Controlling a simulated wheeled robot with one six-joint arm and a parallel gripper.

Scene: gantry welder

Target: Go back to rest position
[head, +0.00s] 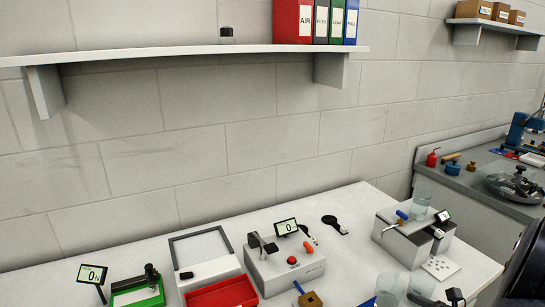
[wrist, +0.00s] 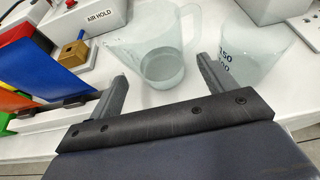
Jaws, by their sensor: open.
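My gripper (wrist: 162,72) is open in the wrist view, its two dark fingers spread apart with nothing held between them. A clear jug with a handle (wrist: 150,40) stands just beyond the fingertips. I cannot tell how large the gap to it is. A clear beaker with blue markings (wrist: 255,45) stands beyond the right finger. In the head view, two clear vessels (head: 390,288) stand at the bottom edge of the white table. A dark part of my arm (head: 525,265) shows at the right edge.
The white table (head: 360,225) carries a grey box with a red button (head: 290,270), red (head: 222,293) and green trays, and a grey unit (head: 412,240) with a beaker on top. Coloured parts (wrist: 45,60) lie left of my gripper. A shelf (head: 180,53) runs along the wall above.

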